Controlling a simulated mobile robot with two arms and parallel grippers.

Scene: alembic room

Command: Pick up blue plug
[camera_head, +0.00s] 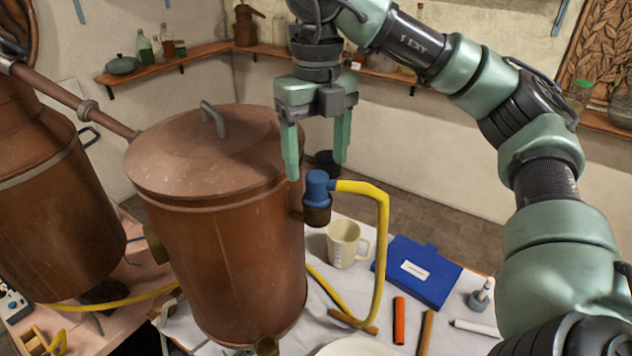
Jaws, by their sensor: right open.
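The blue plug (318,185) sits on a short brown pipe fitting (317,213) on the right side of a large copper vessel (222,240). A yellow hose (383,235) runs from the plug to the right, then down to the table. My right gripper (317,165) is open and empty, its green fingers pointing down. In the picture the fingertips lie just above and to either side of the plug; I cannot tell the exact depth gap. My left gripper is not in view.
The white-covered table (445,338) holds a beige measuring cup (345,243), a blue folder (425,268), and several sticks, one of them orange (399,320). A second copper vessel (60,190) stands at left. Wall shelves (170,62) hold bottles.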

